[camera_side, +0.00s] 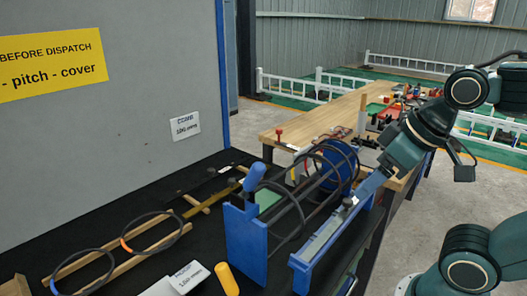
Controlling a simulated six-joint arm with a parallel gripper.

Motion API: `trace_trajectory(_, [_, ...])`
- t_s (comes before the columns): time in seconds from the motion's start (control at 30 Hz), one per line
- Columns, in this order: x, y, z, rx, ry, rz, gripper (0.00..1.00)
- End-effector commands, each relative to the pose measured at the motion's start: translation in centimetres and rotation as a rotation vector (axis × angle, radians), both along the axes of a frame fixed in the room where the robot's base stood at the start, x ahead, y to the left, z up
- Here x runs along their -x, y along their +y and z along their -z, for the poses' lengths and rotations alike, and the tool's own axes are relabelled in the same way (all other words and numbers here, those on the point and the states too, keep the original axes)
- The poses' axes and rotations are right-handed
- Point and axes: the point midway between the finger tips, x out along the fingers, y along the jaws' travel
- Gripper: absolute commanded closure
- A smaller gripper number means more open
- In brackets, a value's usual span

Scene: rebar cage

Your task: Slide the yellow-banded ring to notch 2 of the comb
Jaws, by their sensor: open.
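The cage has dark long rods (307,184) running between a blue end plate (244,232) in front and a blue disc (341,172) behind. Dark rings are around the rods, one near the front plate (277,237) and others close to the disc. I cannot make out a yellow band on any ring for certain. A long blue rail with a grey top strip (322,236), which may be the comb, lies right of the cage; its notches are too small to count. My gripper (361,193) is low over the rail's far end, beside the disc; its fingertips are partly hard to see.
Two loose dark rings, one with an orange band (127,245), lie on wooden strips (160,248) at left. A yellow cylinder (227,279) and white label cards (188,278) are in front. A grey panel (110,110) stands behind; a wooden bench (312,118) is farther back.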

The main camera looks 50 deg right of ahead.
Motion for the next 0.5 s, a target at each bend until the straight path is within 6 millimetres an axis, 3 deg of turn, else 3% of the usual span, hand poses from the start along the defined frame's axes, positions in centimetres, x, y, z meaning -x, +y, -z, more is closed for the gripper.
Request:
trace_trajectory(0.03, [-0.2,-0.2,-0.2,0.007,0.003,0.002,0.41])
trace_trajectory(0.2, [-1.5,-1.6,-1.5,0.052,0.03,0.012,0.71])
trace_trajectory(0.5, [-5.9,-5.7,-5.2,0.178,0.142,0.035,0.71])
